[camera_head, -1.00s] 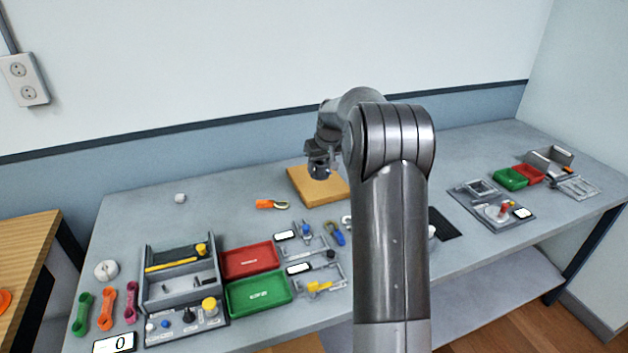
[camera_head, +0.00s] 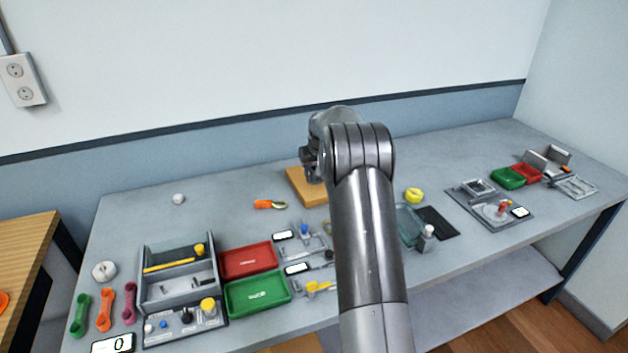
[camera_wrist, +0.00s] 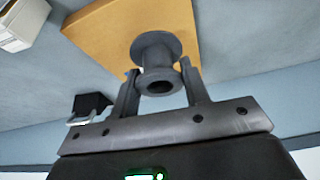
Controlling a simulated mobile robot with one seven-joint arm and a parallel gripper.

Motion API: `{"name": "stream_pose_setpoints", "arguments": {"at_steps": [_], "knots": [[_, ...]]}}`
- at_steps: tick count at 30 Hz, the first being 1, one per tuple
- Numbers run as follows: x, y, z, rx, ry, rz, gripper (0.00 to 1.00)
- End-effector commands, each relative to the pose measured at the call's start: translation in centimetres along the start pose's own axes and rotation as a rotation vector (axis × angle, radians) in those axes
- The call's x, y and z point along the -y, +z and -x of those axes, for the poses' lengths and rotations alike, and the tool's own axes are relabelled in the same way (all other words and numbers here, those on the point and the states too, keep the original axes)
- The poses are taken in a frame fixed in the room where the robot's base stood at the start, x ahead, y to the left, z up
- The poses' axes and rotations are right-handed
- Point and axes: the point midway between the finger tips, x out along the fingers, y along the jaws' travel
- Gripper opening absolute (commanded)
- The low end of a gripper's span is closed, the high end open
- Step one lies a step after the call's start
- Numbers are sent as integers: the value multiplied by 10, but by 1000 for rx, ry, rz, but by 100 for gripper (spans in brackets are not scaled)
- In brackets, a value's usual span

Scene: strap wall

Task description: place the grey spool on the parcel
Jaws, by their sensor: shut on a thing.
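The grey spool (camera_wrist: 156,48) is between the two fingers of my gripper (camera_wrist: 159,80) in the wrist view, and the gripper is shut on it. The parcel (camera_wrist: 110,28) is a flat tan box behind the spool in that view. In the head view the parcel (camera_head: 303,190) lies on the table near the wall, and my gripper (camera_head: 314,178) is over it. My arm hides part of the parcel there. I cannot tell whether the spool touches the parcel.
An orange-handled strap piece (camera_head: 268,204) lies left of the parcel. Red (camera_head: 248,261) and green (camera_head: 258,294) trays stand nearer the front. A yellow ring (camera_head: 414,195) sits to the right.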

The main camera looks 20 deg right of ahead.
Motion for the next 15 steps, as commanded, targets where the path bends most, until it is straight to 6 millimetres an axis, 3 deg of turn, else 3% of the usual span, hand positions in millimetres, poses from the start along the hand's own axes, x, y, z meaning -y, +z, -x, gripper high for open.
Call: {"name": "stream_pose_setpoints", "arguments": {"at_steps": [5, 11, 15], "knots": [[2, 2, -11, 1, 1, -1, 20], [2, 13, -37, 2, 0, 0, 20], [2, 14, -40, -1, 1, 1, 20]]}}
